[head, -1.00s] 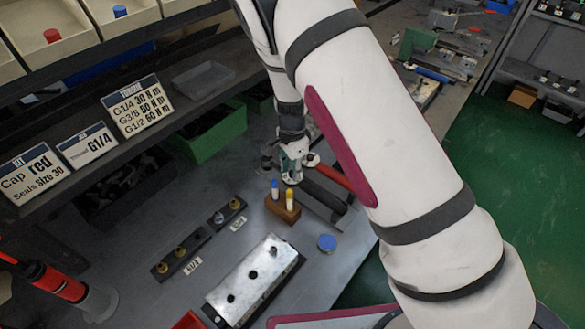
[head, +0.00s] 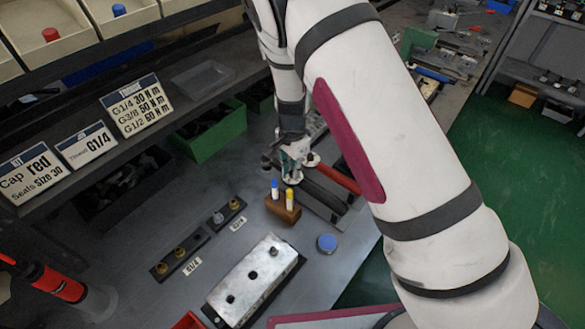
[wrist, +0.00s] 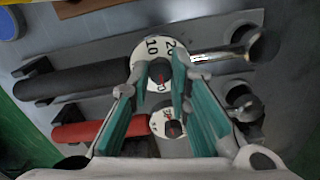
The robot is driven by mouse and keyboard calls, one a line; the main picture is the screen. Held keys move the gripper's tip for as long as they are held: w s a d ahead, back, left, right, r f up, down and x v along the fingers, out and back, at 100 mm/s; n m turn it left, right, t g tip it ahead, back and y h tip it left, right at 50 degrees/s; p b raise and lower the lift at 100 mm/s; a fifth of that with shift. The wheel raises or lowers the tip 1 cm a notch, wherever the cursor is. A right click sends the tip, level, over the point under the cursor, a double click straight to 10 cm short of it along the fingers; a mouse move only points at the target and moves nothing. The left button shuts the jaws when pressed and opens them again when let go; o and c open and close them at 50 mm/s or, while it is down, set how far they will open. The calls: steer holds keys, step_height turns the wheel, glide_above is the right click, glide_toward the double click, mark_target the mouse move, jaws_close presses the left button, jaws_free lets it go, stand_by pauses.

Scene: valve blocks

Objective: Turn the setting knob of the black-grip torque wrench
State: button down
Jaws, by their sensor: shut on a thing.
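The black-grip torque wrench (wrist: 75,82) lies across the upper part of the wrist view, with its grip at left and shiny shaft at right. Its round white dial (wrist: 143,52) shows 10 and 20 around a grey setting knob (wrist: 159,74) with a red mark. My gripper (wrist: 160,84) has its teal fingers either side of this knob and is shut on it. In the head view my gripper (head: 291,177) is over the wrenches, and the black grip (head: 323,190) shows just right of it. The arm and fingers hide the dial there.
A red-grip wrench (wrist: 90,132) with a similar dial (wrist: 166,123) lies parallel, close below in the wrist view. A wooden block (head: 283,207) with blue and yellow pins stands near my gripper. A metal valve block (head: 250,278) and a blue disc (head: 327,243) are in front.

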steer(key=n, duration=0.4)
steer(key=shift+w+b, duration=0.1)
steer(key=shift+b, duration=0.25)
steer(key=n+b, duration=0.1)
steer(key=n, duration=0.4)
steer(key=n+b, duration=0.1)
steer(key=n, duration=0.3)
steer(key=shift+n+b, duration=0.6)
steer(key=shift+n, duration=1.9)
steer(key=c, duration=1.8)
jaws_free()
steer(key=shift+o, duration=0.2)
